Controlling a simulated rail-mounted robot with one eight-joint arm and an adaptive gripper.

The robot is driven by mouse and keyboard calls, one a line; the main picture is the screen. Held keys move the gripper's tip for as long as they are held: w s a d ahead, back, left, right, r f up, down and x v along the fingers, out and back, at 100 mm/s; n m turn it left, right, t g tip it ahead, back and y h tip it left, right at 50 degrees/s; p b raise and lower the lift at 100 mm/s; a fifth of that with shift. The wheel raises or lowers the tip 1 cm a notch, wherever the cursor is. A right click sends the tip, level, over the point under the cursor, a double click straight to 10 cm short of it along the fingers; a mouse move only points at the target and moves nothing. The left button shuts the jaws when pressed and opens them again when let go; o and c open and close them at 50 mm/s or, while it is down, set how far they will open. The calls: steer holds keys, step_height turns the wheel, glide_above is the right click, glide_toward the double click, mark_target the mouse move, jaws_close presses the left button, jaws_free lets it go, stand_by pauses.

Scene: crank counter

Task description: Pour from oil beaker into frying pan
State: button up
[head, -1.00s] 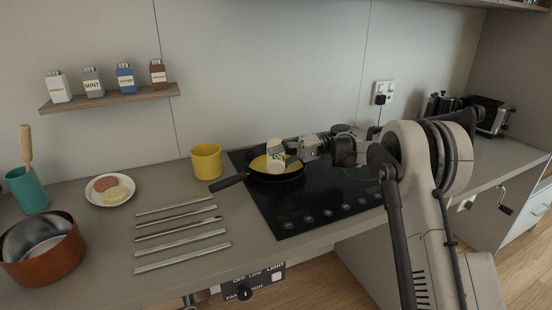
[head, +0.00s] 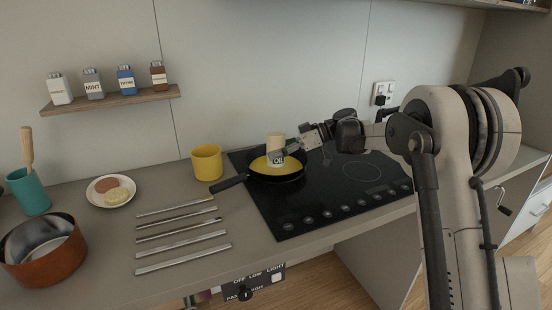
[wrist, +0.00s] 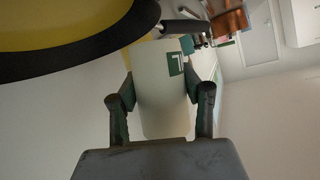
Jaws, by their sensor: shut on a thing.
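The cream oil beaker (head: 276,141) has a green-and-white label and stands roughly upright over the pan in the head view. My gripper (head: 288,150) is shut on the beaker from the right. In the wrist view, the two fingers of my gripper (wrist: 160,102) lie on either side of the pale beaker (wrist: 158,75). The black frying pan (head: 288,179) sits on the hob with its handle toward the left. Yellow oil (head: 259,164) covers its bottom. The pan's dark rim (wrist: 75,62) shows at the wrist view's upper left. The beaker's inside is hidden.
The black hob (head: 325,200) is clear right of the pan. A yellow mug (head: 207,163) stands left of the pan, behind its handle. Several metal bars (head: 182,250), a plate (head: 111,198) and a copper pot (head: 50,262) are farther left. A spice shelf (head: 110,99) is on the wall.

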mark_target(276, 143)
steer(key=shift+r+p, duration=0.6)
steer(key=shift+r, duration=0.9)
